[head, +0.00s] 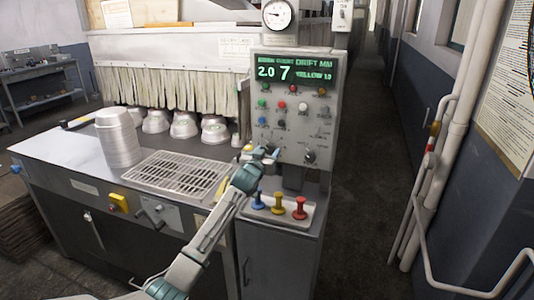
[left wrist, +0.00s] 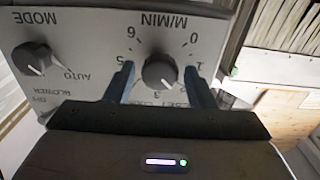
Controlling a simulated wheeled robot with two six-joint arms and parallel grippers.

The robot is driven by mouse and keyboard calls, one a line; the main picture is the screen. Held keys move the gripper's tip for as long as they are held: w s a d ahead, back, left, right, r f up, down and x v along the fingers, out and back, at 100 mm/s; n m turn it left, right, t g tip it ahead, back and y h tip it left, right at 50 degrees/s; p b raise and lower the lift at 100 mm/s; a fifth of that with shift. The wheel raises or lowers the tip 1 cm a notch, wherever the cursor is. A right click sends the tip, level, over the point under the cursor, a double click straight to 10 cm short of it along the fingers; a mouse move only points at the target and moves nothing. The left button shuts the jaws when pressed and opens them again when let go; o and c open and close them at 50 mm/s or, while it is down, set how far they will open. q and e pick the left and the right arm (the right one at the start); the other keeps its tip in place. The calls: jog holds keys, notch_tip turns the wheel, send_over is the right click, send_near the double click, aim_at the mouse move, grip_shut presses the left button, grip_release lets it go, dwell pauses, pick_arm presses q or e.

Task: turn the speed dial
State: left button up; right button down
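The speed dial (left wrist: 160,70) is a round dark knob on the grey panel, under M/MIN lettering that appears upside down in the left wrist view. Its white pointer line points down and slightly right in that view. My left gripper (left wrist: 160,82) is open, with one finger on each side of the dial and a visible gap to it on both sides. In the head view the left gripper (head: 263,152) is at the panel's lower left, and it largely hides the dial. The panel display (head: 288,72) reads 2.0 and 7. My right gripper is not in view.
The mode knob (left wrist: 33,57) sits beside the dial; in the head view it is at the panel's lower right (head: 309,156). Blue, yellow and red handles (head: 278,205) stand below the panel. Stacked pans (head: 119,140) and a wire rack (head: 176,174) are on the counter.

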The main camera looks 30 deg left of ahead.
pick_arm(q)
jog(key=c, duration=0.7)
jog(key=shift+f+n+b, duration=0.15)
jog(key=shift+n+b, duration=0.9)
jog(key=shift+n, duration=0.15)
jog(key=shift+n+b, duration=0.9)
jog(key=shift+n, duration=0.3)
jog(key=n+b, duration=0.1)
jog(key=n, duration=0.1)
jog(key=shift+n+b, duration=0.3)
jog(key=shift+b, duration=0.05)
jog(key=shift+r+n+b, duration=0.2)
jog(key=shift+n+b, duration=0.15)
jog(key=shift+n, duration=0.45)
